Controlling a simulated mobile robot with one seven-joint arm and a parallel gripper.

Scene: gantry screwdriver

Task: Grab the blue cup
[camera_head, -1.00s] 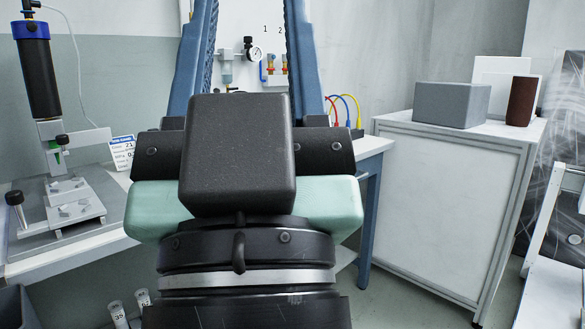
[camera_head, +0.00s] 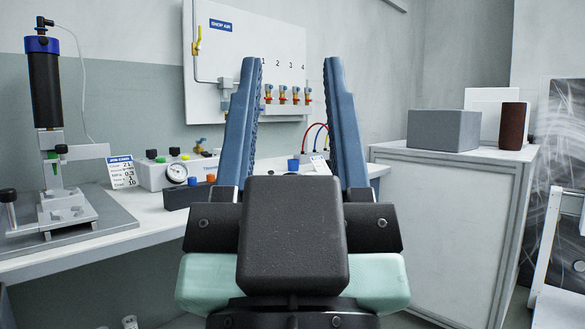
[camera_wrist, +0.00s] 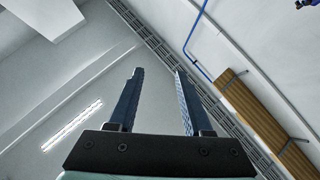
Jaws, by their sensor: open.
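A small blue cup (camera_head: 293,165) appears to stand on the white bench, far back. In the head view it shows between my fingers, beyond them, and its lower part is partly hidden by my gripper. My gripper (camera_head: 292,65) is open and empty, with its two long blue-grey fingers pointing up and apart. In the wrist view my gripper (camera_wrist: 159,72) is also open with nothing between the fingers. That view faces the ceiling and wall and does not show the cup.
The white bench (camera_head: 150,225) carries a screwdriver stand (camera_head: 48,130) at left and a box with gauge and knobs (camera_head: 165,172). A valve panel (camera_head: 230,75) hangs on the wall. At right a white cabinet (camera_head: 440,220) bears a grey box (camera_head: 443,130) and a brown cylinder (camera_head: 513,125).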

